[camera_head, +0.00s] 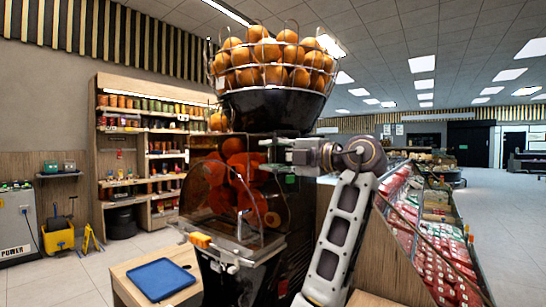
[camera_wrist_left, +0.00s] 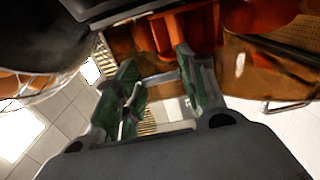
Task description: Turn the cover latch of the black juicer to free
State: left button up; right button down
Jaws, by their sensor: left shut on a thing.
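The black juicer (camera_head: 262,112) stands in the middle of the head view, with a see-through cover (camera_head: 215,200) over its orange-red pressing drums (camera_head: 235,175). My left gripper (camera_head: 266,155) is at the upper right edge of the cover, its green-padded fingers pointing left. In the left wrist view, the fingers (camera_wrist_left: 158,88) stand apart with a thin grey bar (camera_wrist_left: 160,77), apparently the cover latch, between them. The gripper is shut on it. The latch's exact angle is hard to make out, and the fingers hide it in the head view. My right gripper is not in view.
A wire basket of oranges (camera_head: 272,68) tops the juicer. A blue tray (camera_head: 160,279) lies on the wooden counter at the lower left. A produce display (camera_head: 440,240) stands to the right.

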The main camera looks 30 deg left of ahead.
pick_arm(q)
jog(key=o, duration=1)
jog(key=shift+d, duration=0.15)
jog(key=d, duration=1.1)
jog(key=shift+s+d, duration=0.4)
jog(key=shift+f, duration=0.1)
